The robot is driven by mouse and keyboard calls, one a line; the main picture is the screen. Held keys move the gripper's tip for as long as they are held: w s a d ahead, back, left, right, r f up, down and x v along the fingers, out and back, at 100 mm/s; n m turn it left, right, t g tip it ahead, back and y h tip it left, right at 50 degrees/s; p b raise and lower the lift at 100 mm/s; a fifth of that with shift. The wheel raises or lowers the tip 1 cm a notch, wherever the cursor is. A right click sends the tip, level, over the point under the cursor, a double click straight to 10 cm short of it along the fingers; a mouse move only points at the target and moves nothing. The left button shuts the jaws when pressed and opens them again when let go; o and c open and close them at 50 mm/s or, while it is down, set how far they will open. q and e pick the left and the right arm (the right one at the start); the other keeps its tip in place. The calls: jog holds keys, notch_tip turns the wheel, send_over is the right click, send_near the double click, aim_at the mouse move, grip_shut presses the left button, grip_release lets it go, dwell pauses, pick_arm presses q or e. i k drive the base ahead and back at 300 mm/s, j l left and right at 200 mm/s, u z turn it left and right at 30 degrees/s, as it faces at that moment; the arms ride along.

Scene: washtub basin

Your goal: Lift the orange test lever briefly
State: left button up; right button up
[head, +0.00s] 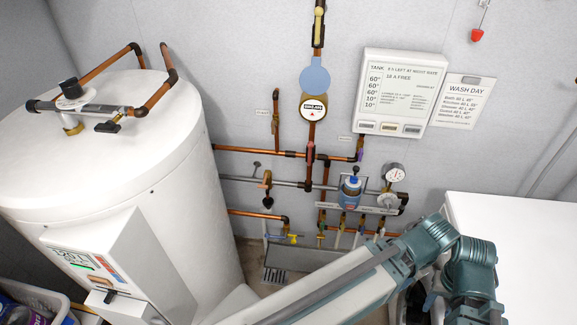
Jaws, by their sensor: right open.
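I cannot pick out a clearly orange test lever in the head view. My right arm crosses the bottom of the view and bends at teal joints. My right gripper (428,288) is at the lower right, small and partly hidden by my arm, below and right of the pipework and apart from the gauge. It is open. My left gripper is out of view.
A large white tank (150,190) with a control box (125,265) fills the left. A white-topped surface (520,240) stands at the right. A wall panel (400,95) and a wash-day notice (460,100) hang above the pipes. A crate (50,300) sits lower left.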

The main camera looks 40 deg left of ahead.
aim_at(263, 186)
jog(key=k+j+u, duration=0.1)
jog(key=u, duration=1.5)
jog(key=l+u, duration=0.1)
jog(key=u, duration=0.25)
jog(key=l+u, duration=0.1)
jog(key=u, duration=0.2)
